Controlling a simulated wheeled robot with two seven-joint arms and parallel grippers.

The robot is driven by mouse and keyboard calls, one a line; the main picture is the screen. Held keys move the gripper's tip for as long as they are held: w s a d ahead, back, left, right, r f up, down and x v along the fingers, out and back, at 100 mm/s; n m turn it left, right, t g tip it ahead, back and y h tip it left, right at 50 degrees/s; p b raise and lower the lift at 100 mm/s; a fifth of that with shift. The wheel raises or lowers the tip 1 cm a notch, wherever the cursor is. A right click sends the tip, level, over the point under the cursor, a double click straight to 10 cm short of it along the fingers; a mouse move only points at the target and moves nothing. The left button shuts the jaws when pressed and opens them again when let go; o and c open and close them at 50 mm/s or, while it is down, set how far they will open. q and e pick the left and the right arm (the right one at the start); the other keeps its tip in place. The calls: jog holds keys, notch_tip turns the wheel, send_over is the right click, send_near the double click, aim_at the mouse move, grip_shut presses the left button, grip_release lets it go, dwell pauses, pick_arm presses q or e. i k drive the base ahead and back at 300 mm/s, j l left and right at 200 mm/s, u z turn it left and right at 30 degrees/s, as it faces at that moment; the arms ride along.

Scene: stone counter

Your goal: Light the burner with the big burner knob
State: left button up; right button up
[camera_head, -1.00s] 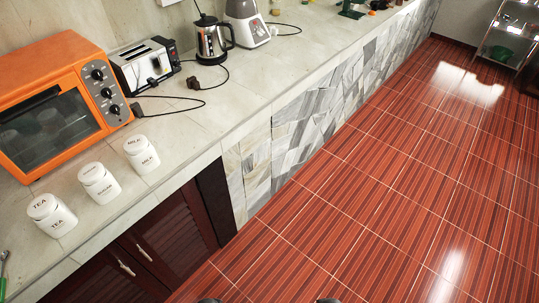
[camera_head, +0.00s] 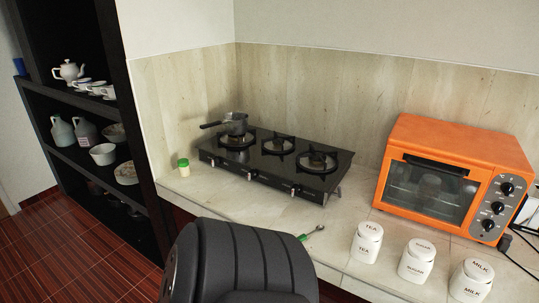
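A black gas stove (camera_head: 262,176) stands on the counter against the wall in the head view. It has three burners in a row: a left burner (camera_head: 237,140) with a metal pot (camera_head: 235,124) on it, a bare middle burner (camera_head: 278,145) and a bare right burner (camera_head: 317,161). The right one looks large. I see no flame. Neither of my grippers is in view.
A dark ribbed form (camera_head: 245,262) blocks the lower middle. A small jar (camera_head: 184,168) stands left of the stove. A green-handled utensil (camera_head: 309,234) lies in front. White canisters (camera_head: 367,243) and an orange oven (camera_head: 450,183) stand right. Dark shelves (camera_head: 125,190) rise at left.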

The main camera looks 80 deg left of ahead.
aim_at(214, 162)
jog(key=u, duration=2.5)
